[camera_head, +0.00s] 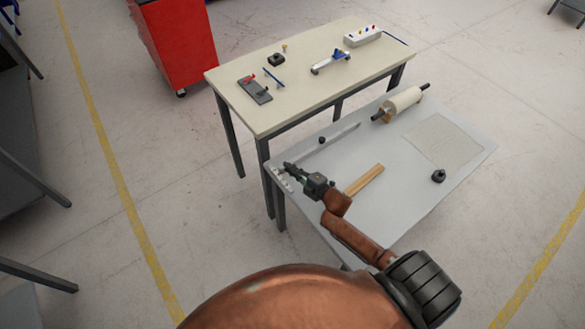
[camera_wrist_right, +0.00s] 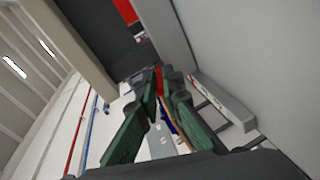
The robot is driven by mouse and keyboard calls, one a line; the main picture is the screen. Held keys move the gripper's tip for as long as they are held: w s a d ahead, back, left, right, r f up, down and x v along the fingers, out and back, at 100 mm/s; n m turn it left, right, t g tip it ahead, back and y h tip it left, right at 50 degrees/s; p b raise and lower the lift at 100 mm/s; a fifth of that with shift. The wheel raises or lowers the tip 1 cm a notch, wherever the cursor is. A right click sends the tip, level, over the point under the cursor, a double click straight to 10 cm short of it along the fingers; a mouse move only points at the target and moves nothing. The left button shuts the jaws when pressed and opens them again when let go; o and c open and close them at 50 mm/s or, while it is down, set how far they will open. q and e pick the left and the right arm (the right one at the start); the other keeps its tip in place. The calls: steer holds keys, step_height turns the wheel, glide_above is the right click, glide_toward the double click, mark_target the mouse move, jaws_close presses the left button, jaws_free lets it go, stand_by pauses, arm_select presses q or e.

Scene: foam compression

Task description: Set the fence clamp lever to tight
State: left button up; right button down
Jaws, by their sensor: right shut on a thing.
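My right gripper (camera_head: 289,167) is over the left end of the grey table, its fingers pointing to the left. In the right wrist view its green-and-black fingers (camera_wrist_right: 163,88) are closed together on a narrow red piece (camera_wrist_right: 159,80), which looks like the fence clamp lever. The fingers hide most of it, so its angle cannot be told. In the head view the lever is hidden by the gripper. A long pale metal bar (camera_head: 342,133), perhaps the fence, lies on the grey table behind the gripper. My left gripper is not in view.
The grey table (camera_head: 405,190) also holds a roller (camera_head: 402,101), a thin sheet (camera_head: 445,142), a wooden strip (camera_head: 365,179) and a black knob (camera_head: 438,176). A beige table (camera_head: 300,100) with small fixtures stands behind. A red cabinet (camera_head: 178,40) is at the back left.

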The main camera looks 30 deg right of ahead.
stand_by(0.3)
steer(key=c, duration=2.1)
jaws_free()
steer(key=shift+s, duration=0.15)
steer(key=v, duration=1.1)
steer(key=shift+s, duration=0.4)
